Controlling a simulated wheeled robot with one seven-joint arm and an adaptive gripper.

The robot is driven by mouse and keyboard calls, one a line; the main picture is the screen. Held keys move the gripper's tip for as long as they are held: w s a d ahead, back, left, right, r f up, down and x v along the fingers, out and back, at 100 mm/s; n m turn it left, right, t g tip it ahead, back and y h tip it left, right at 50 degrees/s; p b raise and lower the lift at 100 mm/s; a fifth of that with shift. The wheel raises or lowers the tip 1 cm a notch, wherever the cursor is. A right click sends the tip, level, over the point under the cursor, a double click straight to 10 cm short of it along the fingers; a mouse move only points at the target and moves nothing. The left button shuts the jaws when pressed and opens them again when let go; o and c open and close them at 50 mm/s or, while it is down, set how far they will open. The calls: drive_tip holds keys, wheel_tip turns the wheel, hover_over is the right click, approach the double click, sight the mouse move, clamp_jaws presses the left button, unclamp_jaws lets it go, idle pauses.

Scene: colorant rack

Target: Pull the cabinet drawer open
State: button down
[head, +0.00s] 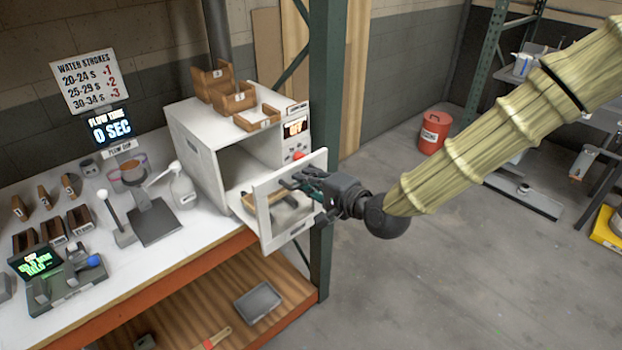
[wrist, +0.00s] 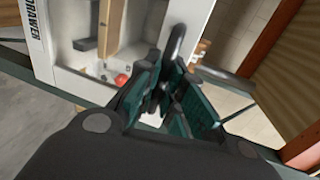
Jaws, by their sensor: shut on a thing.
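The white cabinet (head: 193,150) stands on the workbench, with a dark opening in its front. Its drawer (head: 277,237) stands out from the lower front, with a gap between the drawer front and the cabinet body. In the wrist view the white drawer (wrist: 55,62) bears the label DRAWER. My gripper (head: 308,186) is at the outer face of the drawer front. In the wrist view my gripper (wrist: 170,88) has its teal-padded jaws closed around the dark drawer handle (wrist: 178,43). The jaws hide part of the handle.
Wooden bins (head: 233,98) sit on top of the cabinet. A white bottle (head: 182,187) and a flow cup stand to its left. A green post (head: 326,110) rises close behind my gripper. A lower shelf holds a grey tray (head: 258,302). The floor to the right is clear nearby.

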drive_tip(key=c, duration=1.5)
unclamp_jaws()
drive_tip(key=shift+s+d, duration=0.1)
drive_tip(key=shift+v, duration=5.9)
drive_tip(key=shift+f, duration=0.1)
